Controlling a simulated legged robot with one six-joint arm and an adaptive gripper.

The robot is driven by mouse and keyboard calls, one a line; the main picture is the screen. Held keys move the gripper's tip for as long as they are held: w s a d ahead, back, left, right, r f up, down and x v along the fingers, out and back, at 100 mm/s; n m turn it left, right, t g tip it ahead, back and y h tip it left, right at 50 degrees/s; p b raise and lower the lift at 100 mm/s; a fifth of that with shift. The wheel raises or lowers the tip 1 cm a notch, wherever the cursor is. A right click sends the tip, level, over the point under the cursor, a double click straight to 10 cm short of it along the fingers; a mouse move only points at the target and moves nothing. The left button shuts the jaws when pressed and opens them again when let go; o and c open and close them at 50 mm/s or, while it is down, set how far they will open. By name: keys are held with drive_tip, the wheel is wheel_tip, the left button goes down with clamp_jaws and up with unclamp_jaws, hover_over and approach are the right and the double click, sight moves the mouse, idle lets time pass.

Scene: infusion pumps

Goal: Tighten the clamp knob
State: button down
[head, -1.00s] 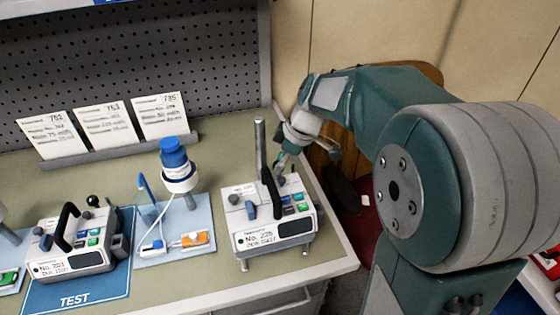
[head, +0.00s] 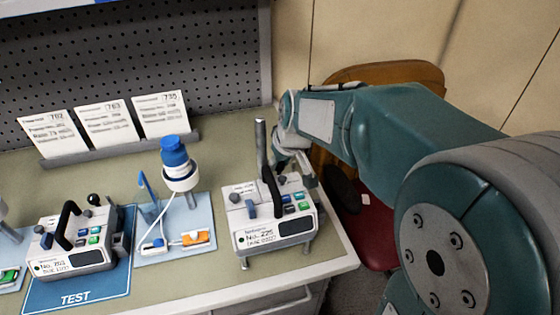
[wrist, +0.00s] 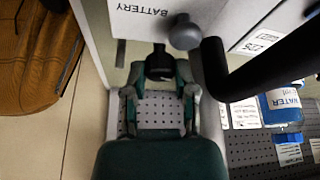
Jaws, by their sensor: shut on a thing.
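The white infusion pump No. 225 (head: 270,225) stands at the right end of the bench, with a black carry handle (head: 270,185) and a grey pole (head: 261,145) behind it. My gripper (head: 285,160) is at the pump's back right side, partly hidden by the handle and pump. In the wrist view, my gripper's fingers (wrist: 160,88) are on either side of a black clamp knob (wrist: 159,65) beside the pump's side marked BATTERY. They are shut on it. The knob's far side and its screw are hidden.
A grey knob (wrist: 185,32) and the black handle (wrist: 220,75) are close to my fingers. A blue-capped bottle (head: 177,165) stands between the pumps. A chair (head: 375,235) is right of the bench.

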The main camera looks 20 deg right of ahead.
drive_tip(key=shift+s+f+m, duration=0.1)
drive_tip(key=shift+m, duration=0.5)
drive_tip(key=shift+h, duration=0.3)
drive_tip(key=shift+c, duration=2)
unclamp_jaws()
drive_tip(key=shift+d, duration=0.1)
